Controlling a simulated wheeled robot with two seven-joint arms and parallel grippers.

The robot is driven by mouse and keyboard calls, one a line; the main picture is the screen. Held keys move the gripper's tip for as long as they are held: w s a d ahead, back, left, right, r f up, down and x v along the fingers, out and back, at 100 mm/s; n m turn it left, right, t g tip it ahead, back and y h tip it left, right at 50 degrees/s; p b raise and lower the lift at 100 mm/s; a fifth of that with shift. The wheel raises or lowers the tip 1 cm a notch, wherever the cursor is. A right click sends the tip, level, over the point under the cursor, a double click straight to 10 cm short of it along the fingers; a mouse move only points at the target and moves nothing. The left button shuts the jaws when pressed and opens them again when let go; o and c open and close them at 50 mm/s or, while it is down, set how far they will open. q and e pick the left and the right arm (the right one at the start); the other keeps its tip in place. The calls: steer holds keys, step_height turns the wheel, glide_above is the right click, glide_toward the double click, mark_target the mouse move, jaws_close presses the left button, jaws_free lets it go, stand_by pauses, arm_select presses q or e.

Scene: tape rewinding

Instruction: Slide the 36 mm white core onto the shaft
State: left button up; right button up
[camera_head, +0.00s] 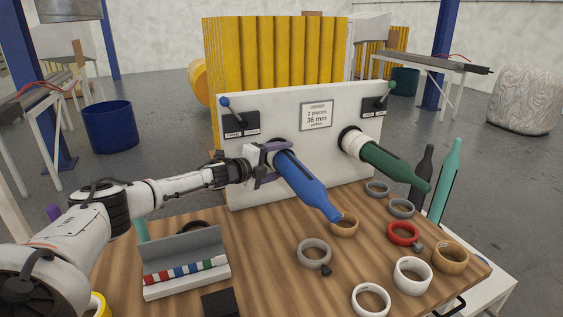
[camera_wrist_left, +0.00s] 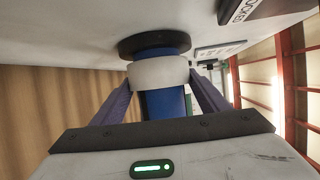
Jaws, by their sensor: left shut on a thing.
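The blue shaft (camera_head: 306,184) sticks out of the white panel, tilted down to the right. In the left wrist view, a white core (camera_wrist_left: 158,72) sits around the blue shaft (camera_wrist_left: 160,104), close to the dark flange (camera_wrist_left: 155,43) at the panel. My left gripper (camera_wrist_left: 160,80) is shut on this core, one finger on each side. In the head view, my left gripper (camera_head: 272,148) is at the panel end of the blue shaft and largely hides the core.
A green shaft (camera_head: 395,165) with a white ring (camera_head: 352,142) at its base stands to the right. White, tan, grey and red rings lie on the wooden table, including a white one (camera_head: 412,275). A grey rack (camera_head: 185,265) stands at front left. An order sign (camera_head: 317,115) hangs on the panel.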

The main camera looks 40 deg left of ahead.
arm_select(q)
steer(key=shift+w+a, duration=0.25)
steer(key=shift+a, duration=0.25)
steer(key=shift+f, duration=0.1)
steer(key=o, duration=1.1)
steer(key=shift+s, duration=0.1)
